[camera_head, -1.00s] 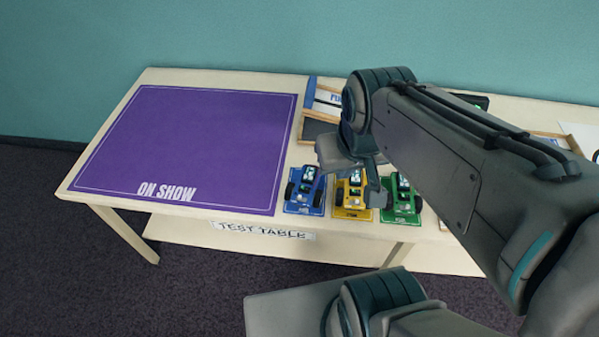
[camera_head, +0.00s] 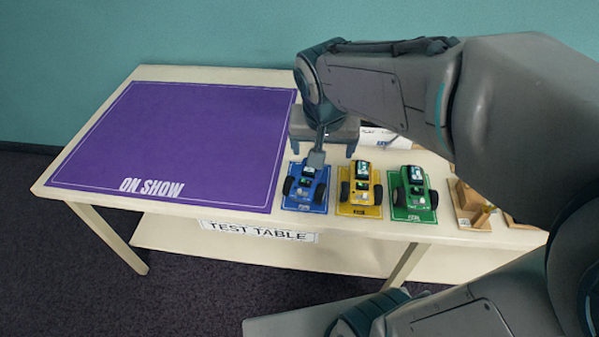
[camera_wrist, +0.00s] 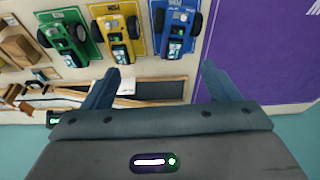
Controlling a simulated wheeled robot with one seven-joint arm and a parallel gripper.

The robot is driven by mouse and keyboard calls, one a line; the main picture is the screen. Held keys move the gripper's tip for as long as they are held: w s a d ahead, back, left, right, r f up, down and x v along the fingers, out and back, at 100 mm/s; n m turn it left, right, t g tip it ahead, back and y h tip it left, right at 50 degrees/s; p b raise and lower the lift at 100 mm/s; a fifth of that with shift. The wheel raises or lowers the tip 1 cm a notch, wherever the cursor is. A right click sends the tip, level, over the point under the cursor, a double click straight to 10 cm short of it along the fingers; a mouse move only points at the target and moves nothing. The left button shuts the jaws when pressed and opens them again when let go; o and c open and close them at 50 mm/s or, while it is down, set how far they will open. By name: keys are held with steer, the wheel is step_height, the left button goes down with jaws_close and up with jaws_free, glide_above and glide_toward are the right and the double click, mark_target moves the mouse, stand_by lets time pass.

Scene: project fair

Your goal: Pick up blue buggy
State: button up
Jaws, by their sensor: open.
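The blue buggy (camera_head: 305,188) stands on a blue card near the table's front edge, just right of the purple mat. It also shows in the wrist view (camera_wrist: 178,22) at the top, beyond my fingertips. My gripper (camera_head: 333,155) is open and empty, above the table just behind the blue and yellow buggies. In the wrist view my gripper (camera_wrist: 160,75) has its two fingers spread wide, with nothing between them. In the head view one finger partly overlaps the back of the blue buggy, and I cannot tell the exact gap.
A yellow buggy (camera_head: 361,185) stands close right of the blue one, and a green buggy (camera_head: 411,190) right of that. The purple "ON SHOW" mat (camera_head: 190,130) is bare. Wooden pieces (camera_head: 470,205) lie at the right. A wood-framed dark board (camera_wrist: 160,90) lies behind the buggies.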

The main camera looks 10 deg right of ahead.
steer(key=m+b, duration=0.2)
steer(key=b, duration=0.4)
glide_toward(308, 174)
steer(key=shift+h, duration=0.4)
steer(key=f, duration=0.2)
steer(key=w+f+b, duration=0.1)
steer(key=f, duration=0.1)
steer(key=shift+w+a+f, duration=0.1)
steer(key=shift+a+f, duration=0.1)
steer(key=shift+f, duration=0.15)
steer(key=x, duration=0.2)
steer(key=b+x, duration=0.1)
steer(key=x, duration=0.2)
steer(key=shift+d, duration=0.25)
steer(key=shift+t, duration=0.3)
steer(key=c, duration=0.9)
